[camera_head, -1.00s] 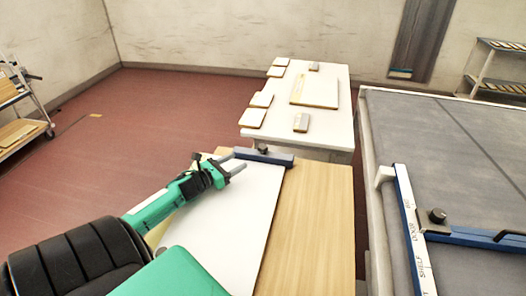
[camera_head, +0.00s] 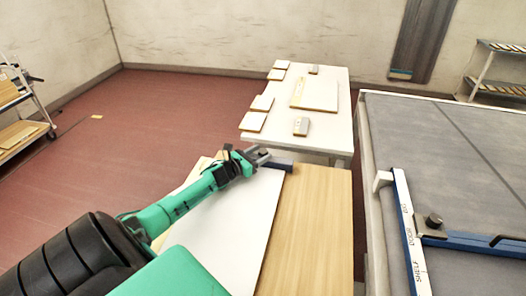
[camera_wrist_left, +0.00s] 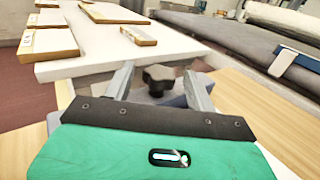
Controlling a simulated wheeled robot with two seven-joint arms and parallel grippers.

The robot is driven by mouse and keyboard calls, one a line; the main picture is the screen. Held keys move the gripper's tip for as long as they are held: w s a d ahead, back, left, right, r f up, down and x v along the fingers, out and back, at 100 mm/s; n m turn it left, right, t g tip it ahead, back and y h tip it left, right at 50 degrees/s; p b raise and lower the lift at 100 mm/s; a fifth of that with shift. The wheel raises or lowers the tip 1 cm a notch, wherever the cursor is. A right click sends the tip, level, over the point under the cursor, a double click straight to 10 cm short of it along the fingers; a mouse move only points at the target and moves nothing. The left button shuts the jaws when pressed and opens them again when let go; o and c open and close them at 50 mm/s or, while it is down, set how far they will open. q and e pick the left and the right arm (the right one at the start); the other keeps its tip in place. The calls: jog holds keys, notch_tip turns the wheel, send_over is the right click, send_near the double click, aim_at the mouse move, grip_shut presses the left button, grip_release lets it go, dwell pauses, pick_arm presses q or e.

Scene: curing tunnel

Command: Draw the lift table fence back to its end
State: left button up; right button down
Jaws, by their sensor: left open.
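The fence, a blue bar (camera_head: 279,165), lies across the far end of the white and wood-topped table (camera_head: 310,215). In the left wrist view a black star-shaped knob (camera_wrist_left: 158,77) stands on the fence. My left gripper (camera_head: 263,156) reaches over the far end of the white panel (camera_head: 230,215). Its two fingers (camera_wrist_left: 158,88) are open, one on each side of the knob, and I cannot tell whether they touch it. In the head view the gripper hides the knob and part of the fence. My right gripper is not in view.
A white table (camera_head: 328,120) with several boards stands just beyond the fence. At right, a grey bed (camera_head: 470,150) carries a labelled rail (camera_head: 408,235) and another blue bar with a black knob (camera_head: 433,221). A cart with shelves (camera_head: 22,110) stands at far left.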

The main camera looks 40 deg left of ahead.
pick_arm(q)
jog(key=shift+w+d, duration=0.15)
jog(key=shift+w, duration=0.8)
